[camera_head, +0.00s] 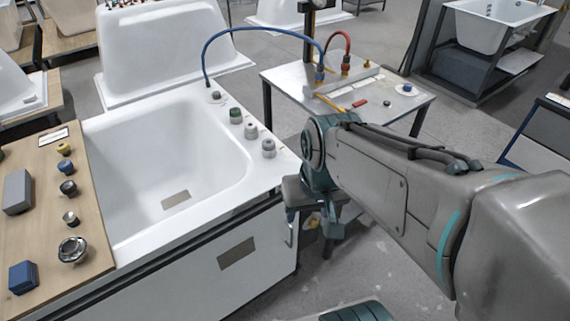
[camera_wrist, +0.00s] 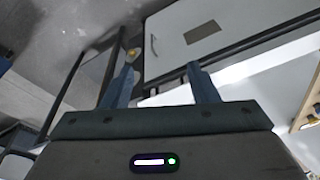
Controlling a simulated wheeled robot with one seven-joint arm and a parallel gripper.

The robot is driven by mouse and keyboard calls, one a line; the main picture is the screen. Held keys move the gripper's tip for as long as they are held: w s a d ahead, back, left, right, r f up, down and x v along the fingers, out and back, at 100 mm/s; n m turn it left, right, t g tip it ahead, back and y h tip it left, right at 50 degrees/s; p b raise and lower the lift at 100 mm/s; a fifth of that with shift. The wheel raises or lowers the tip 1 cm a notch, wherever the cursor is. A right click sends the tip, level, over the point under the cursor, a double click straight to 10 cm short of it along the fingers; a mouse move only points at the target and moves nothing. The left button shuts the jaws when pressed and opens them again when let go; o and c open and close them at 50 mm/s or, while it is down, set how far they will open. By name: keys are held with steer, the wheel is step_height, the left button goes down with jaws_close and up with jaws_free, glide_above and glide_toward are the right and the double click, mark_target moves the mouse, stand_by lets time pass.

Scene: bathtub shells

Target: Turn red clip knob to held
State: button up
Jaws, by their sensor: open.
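No knob that I can surely call the red clip knob shows. A small red piece (camera_head: 361,103) lies on the metal side table (camera_head: 405,103), and a red fitting (camera_head: 346,63) stands at the end of a red hose there. My gripper (camera_head: 316,222) hangs beside the right end of the white tub shell (camera_head: 150,125), fingers pointing down. In the wrist view my gripper (camera_wrist: 163,65) is open with nothing between its fingers. A small yellow-orange thing (camera_wrist: 130,56) shows near the left fingertip, too small to name.
A wooden board (camera_head: 40,235) with knobs and blocks lies at the left. A blue hose (camera_head: 255,29) arches from the tub rim to the side table. The floor (camera_head: 300,290) in front is partly clear.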

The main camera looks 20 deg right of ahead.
steer(key=w+a+f+m+y+b, duration=0.1)
steer(key=w+f+m+y+b, duration=0.1)
steer(key=f+m+y+b, duration=0.5)
steer(key=w+f+m+y+b, duration=0.3)
steer(key=f+b, duration=0.6)
steer(key=f, duration=0.4)
steer(key=w+d+f+m+t+h+b, duration=0.1)
steer(key=w+d+f+m+t+b, duration=0.3)
steer(key=d, duration=0.3)
steer(key=w+d+f+m+t+h+b, duration=0.1)
steer(key=d+f+m+t+h+b, duration=0.1)
steer(key=d+f+m+t+b, duration=0.4)
steer(key=w+d+f+m+t+h+b, duration=0.1)
steer(key=w+d+f+m+t+b, duration=0.3)
steer(key=d, duration=0.4)
steer(key=r+b+x, duration=0.1)
steer(key=b+x, duration=0.1)
steer(key=x, duration=1)
steer(key=shift+r+n+t, duration=0.3)
steer(key=shift+r, duration=0.05)
steer(key=c, duration=1)
